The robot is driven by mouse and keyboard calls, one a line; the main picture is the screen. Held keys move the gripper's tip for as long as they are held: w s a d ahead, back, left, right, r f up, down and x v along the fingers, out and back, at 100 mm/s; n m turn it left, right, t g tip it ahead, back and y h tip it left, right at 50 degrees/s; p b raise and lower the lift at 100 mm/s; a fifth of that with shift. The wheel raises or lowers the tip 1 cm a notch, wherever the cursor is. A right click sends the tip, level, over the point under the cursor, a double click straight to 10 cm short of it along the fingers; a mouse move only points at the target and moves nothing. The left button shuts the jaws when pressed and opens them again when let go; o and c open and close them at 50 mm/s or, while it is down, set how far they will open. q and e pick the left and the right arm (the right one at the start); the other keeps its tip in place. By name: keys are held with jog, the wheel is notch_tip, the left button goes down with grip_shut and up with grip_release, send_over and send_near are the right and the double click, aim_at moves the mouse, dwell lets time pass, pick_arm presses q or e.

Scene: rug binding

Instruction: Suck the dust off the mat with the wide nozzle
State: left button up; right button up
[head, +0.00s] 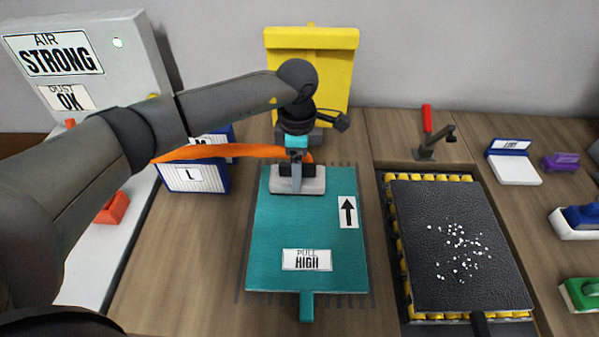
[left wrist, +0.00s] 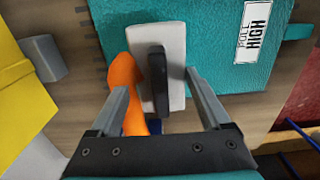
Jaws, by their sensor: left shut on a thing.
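The wide nozzle (head: 297,180) is a pale flat head with a dark grip, joined to an orange hose (head: 235,151). My left gripper (head: 296,168) is shut on it, above the far edge of the teal panel (head: 275,230). In the left wrist view, the nozzle's pale head (left wrist: 175,55) and dark grip (left wrist: 158,80) show between the fingers. The black mat (head: 430,210) lies to the right, apart from the nozzle, with white dust specks (head: 462,250) scattered over its middle. Whether the nozzle touches the panel cannot be told. My right gripper is out of view.
Yellow rollers (head: 392,240) edge the black mat. A red-handled clamp (head: 427,130) stands behind it. A yellow box (head: 335,65) stands behind the teal panel. A grey machine labelled STRONG (head: 125,60) is at the left. Small coloured tools (head: 578,217) line the right side.

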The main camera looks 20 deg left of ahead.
pick_arm(q)
jog(key=shift+r+p, duration=0.9)
jog(key=shift+r, duration=0.9)
